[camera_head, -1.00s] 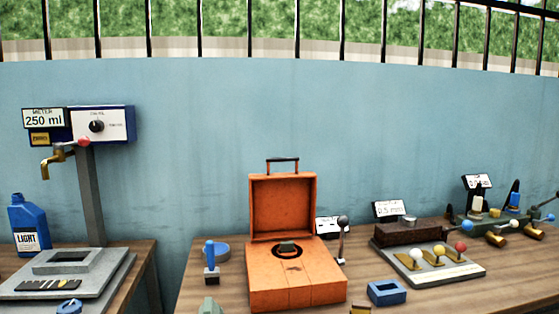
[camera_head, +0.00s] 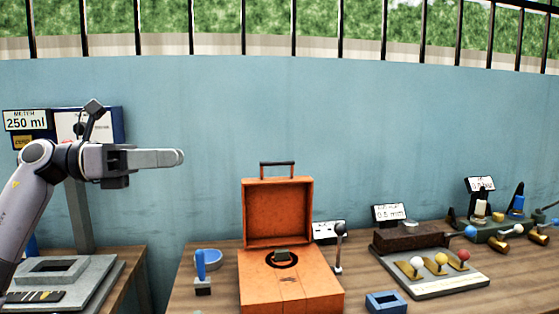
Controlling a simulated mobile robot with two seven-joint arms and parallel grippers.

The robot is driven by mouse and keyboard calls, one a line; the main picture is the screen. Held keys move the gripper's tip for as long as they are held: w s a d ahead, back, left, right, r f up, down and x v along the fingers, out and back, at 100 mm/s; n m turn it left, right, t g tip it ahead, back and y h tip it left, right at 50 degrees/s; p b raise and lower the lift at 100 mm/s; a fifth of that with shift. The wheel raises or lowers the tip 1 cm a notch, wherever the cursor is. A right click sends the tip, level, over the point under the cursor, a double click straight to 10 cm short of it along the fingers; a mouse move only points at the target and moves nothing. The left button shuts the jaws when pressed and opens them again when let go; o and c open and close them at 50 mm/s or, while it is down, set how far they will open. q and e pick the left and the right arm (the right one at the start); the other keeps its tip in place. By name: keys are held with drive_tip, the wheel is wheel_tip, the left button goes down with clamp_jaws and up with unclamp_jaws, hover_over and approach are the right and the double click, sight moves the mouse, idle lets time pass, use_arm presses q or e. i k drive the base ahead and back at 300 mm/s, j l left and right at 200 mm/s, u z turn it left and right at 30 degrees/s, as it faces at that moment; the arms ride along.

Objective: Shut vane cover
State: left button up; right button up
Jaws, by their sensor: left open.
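The orange box (camera_head: 290,290) stands on the right table with its hinged cover (camera_head: 277,213) raised upright at the back. The cover has a dark handle (camera_head: 277,164) on its top edge. A dark round opening with a small grey-green piece (camera_head: 283,255) in it shows on the box's top face. My left gripper (camera_head: 178,157) is in the air to the left of the cover and a little above it, pointing right, open, empty and touching nothing. My right gripper is not in view.
A blue-handled lever (camera_head: 201,267) and a blue ring (camera_head: 208,259) are left of the box. A black-knobbed lever (camera_head: 339,250) stands close on its right. A blue tray (camera_head: 386,302) and a plate of coloured knobs (camera_head: 440,274) lie farther right. The air before the wall is free.

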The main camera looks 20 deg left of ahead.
sight(277, 211)
drive_tip(key=i, duration=1.3)
